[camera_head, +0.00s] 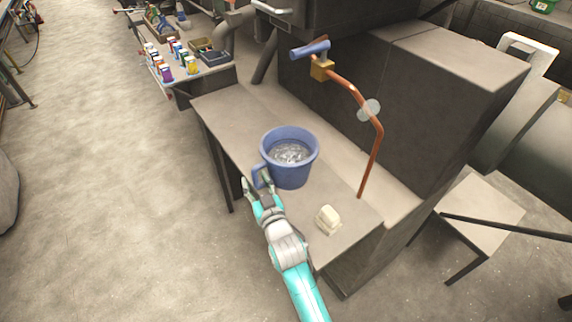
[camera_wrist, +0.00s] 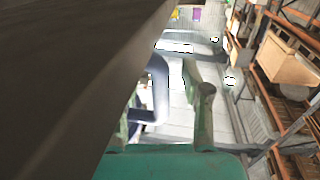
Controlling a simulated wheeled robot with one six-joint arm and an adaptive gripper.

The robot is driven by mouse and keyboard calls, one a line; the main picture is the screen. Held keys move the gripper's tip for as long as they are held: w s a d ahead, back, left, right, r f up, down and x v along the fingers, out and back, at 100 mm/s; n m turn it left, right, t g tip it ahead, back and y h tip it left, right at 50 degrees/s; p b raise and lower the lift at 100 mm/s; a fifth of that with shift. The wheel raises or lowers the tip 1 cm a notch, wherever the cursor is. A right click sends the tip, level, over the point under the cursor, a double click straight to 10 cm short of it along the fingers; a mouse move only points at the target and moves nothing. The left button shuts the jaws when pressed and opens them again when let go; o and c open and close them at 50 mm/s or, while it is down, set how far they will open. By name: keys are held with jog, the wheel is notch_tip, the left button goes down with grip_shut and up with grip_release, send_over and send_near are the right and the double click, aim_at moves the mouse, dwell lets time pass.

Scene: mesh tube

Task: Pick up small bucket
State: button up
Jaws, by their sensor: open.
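The small bucket (camera_head: 289,170) is blue, mug-like and upright on the table, with a clear, shiny content inside. Its handle (camera_head: 258,174) sticks out at the lower left of its wall. My gripper (camera_head: 256,184) is open at the handle, with one finger left of it and the other close to the bucket wall. In the wrist view, the blue handle (camera_wrist: 160,88) shows between the fingers of my gripper (camera_wrist: 165,100). Whether a finger touches the handle I cannot tell.
The table (camera_head: 228,117) carries a pale block (camera_head: 327,219) right of my gripper. A copper pipe (camera_head: 375,150) with a blue lever rises behind the bucket. A dark surface fills the left of the wrist view. Shelves (camera_wrist: 285,70) stand at its right. Floor at left is clear.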

jog(key=shift+w, duration=0.1)
jog(key=shift+c, duration=0.3)
grip_shut()
jog(key=shift+r, duration=0.1)
jog(key=shift+r, duration=0.2)
